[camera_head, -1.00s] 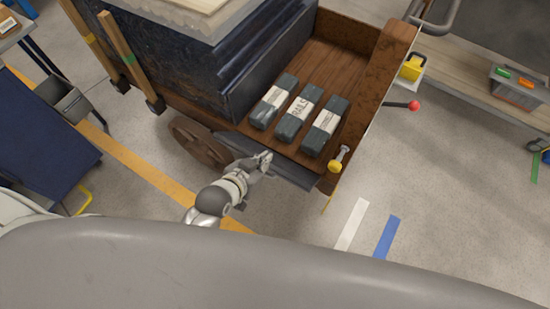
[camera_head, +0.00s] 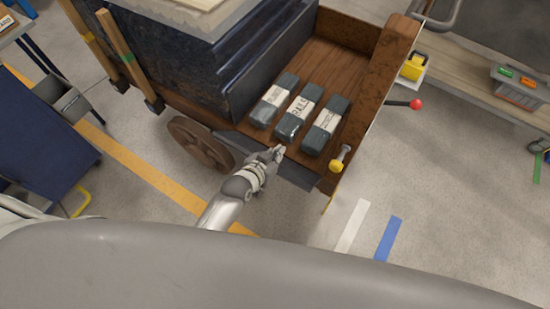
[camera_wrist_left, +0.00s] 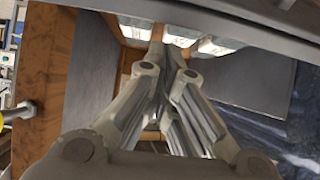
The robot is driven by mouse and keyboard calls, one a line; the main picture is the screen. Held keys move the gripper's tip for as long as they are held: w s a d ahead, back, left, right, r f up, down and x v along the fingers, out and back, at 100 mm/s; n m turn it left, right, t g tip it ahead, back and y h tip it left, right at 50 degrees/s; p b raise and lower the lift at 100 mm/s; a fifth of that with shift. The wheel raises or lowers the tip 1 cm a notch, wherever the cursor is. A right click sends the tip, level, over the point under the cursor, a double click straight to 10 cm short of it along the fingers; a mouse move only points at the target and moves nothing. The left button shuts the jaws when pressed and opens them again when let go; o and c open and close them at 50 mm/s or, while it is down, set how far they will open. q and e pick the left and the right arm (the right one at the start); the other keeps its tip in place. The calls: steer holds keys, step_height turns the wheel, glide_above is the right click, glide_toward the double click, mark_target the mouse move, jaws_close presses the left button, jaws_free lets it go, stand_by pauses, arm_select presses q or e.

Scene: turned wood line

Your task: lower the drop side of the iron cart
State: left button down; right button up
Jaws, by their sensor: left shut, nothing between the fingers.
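The iron cart (camera_head: 392,62) has a brown, rusty bed holding three dark wrapped packs. A dark grey panel, apparently its drop side (camera_head: 296,178), runs along the bed's near edge, its outer face towards me. It also shows as a grey face in the left wrist view (camera_wrist_left: 250,88). A yellow-knobbed latch (camera_head: 337,165) sits at the near right corner. My left gripper (camera_head: 279,153) is shut and empty at the panel's upper edge, in front of the middle pack. In the left wrist view its fingers (camera_wrist_left: 172,48) point towards the packs; contact with the panel is unclear. My right gripper is not in view.
The packs (camera_head: 325,125) lie beside a large dark blue block (camera_head: 185,65). A cart wheel (camera_head: 200,143) is left of my gripper. A red-knobbed lever (camera_head: 415,104) sticks out at right. The floor in front of the cart is mostly clear, with tape strips (camera_head: 388,238).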

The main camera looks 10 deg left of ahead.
arm_select(q)
steer(key=shift+s+a+f, duration=0.2)
steer(key=shift+s+f, duration=0.15)
steer(key=shift+s, duration=0.2)
steer(key=shift+s, duration=0.1)
